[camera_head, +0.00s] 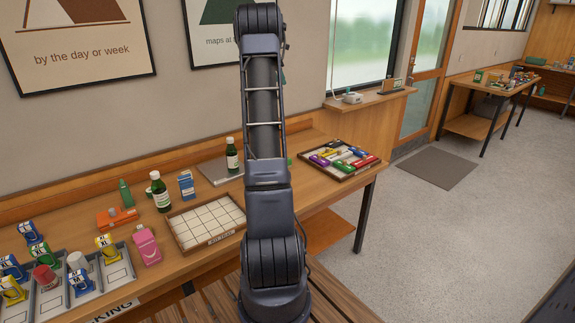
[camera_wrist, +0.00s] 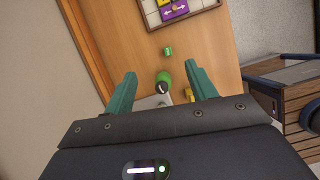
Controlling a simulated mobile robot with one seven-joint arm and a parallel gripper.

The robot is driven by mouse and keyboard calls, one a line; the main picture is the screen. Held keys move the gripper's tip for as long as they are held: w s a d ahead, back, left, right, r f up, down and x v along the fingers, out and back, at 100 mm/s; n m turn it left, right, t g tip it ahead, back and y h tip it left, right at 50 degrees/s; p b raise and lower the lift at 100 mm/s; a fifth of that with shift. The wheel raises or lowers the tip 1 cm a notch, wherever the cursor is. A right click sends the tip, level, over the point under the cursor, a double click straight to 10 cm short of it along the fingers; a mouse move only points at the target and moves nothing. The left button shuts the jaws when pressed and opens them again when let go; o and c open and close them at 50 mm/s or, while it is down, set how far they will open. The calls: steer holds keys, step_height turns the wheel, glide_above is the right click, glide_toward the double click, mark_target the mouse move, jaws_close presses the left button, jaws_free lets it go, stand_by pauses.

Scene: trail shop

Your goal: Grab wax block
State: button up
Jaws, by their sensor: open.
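Several coloured blocks lie in a shallow wooden tray (camera_head: 322,175) at the right end of the bench, among them a purple block (camera_head: 320,160) and a red block (camera_head: 364,161). I cannot tell which of these is the wax block. In the wrist view, the purple block (camera_wrist: 175,10) with white arrows shows in the tray (camera_wrist: 151,14) at the top edge, partly cut off. My gripper (camera_wrist: 161,69) is open and empty, with teal fingers spread above the bench, apart from the tray. My arm hides most of the gripper in the head view.
A dark green bottle (camera_head: 232,156), a white-gridded tray (camera_head: 207,221), a blue carton (camera_head: 186,185) and a pink bottle (camera_head: 146,246) stand left of my arm. Open floor lies right of the bench.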

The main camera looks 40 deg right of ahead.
steer(key=f, duration=1.3)
steer(key=d+f, duration=0.1)
steer(key=f, duration=1.3)
steer(key=d+f, duration=0.1)
steer(key=f, duration=1.3)
steer(key=shift+s+d, duration=0.15)
steer(key=shift+d, duration=0.05)
steer(key=shift+s+x, duration=0.15)
steer(key=shift+x, duration=1.25)
steer(key=shift+s+x, duration=0.1)
steer(key=shift+x, duration=1.3)
steer(key=shift+a, duration=0.1)
steer(key=c, duration=1.1)
steer(key=shift+o, duration=0.2)
steer(key=shift+r, duration=0.15)
